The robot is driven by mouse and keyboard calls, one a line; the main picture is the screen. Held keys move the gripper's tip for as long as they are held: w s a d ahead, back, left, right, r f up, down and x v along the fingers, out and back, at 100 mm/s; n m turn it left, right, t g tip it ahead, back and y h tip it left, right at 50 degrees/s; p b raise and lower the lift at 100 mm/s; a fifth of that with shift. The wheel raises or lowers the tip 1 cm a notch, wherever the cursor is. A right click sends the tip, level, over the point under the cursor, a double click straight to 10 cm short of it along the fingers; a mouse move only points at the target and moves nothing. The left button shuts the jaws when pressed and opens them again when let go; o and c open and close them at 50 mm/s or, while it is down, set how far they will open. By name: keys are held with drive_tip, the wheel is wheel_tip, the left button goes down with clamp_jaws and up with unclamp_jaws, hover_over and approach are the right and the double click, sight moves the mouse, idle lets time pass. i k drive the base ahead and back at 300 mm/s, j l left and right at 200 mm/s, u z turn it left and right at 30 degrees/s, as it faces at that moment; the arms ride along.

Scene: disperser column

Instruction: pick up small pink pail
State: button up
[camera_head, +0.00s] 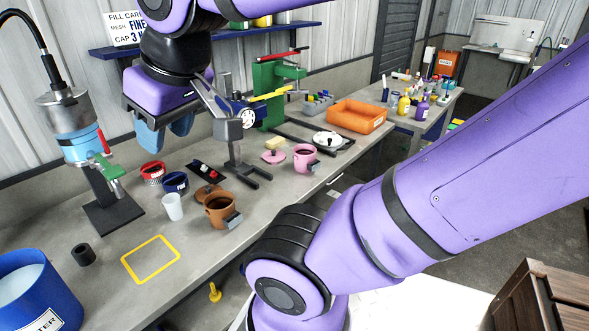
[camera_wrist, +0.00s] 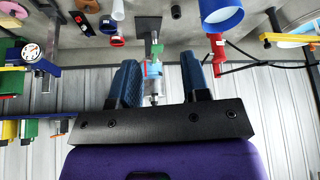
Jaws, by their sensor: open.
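The small pink pail (camera_head: 305,158) stands upright on the grey workbench (camera_head: 262,209) in the head view, with dark contents and a grey block on its right side. It is right of the gauge stand and nothing is touching its rim. My gripper (camera_head: 166,139) is at the upper left, above the bench and well left of the pail, with its blue fingers apart and empty. In the wrist view my gripper (camera_wrist: 161,60) also shows open, with nothing held between the fingers. I cannot make out the pail surely in the wrist view.
A gauge stand (camera_head: 238,135) stands between my gripper and the pail. A brown pail (camera_head: 219,208), white cup (camera_head: 172,207) and orange tray (camera_head: 356,117) share the bench.

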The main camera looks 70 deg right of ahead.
sight(304, 161)
drive_tip(key=j+z, duration=0.1)
drive_tip(key=z, duration=0.25)
drive_tip(key=j+z, duration=0.15)
drive_tip(key=z, duration=0.25)
drive_tip(key=j+z, duration=0.15)
drive_tip(key=z, duration=0.2)
drive_tip(key=i+l+z, duration=0.15)
drive_tip(key=z, duration=0.3)
drive_tip(key=i+z, duration=0.35)
drive_tip(key=z, duration=0.15)
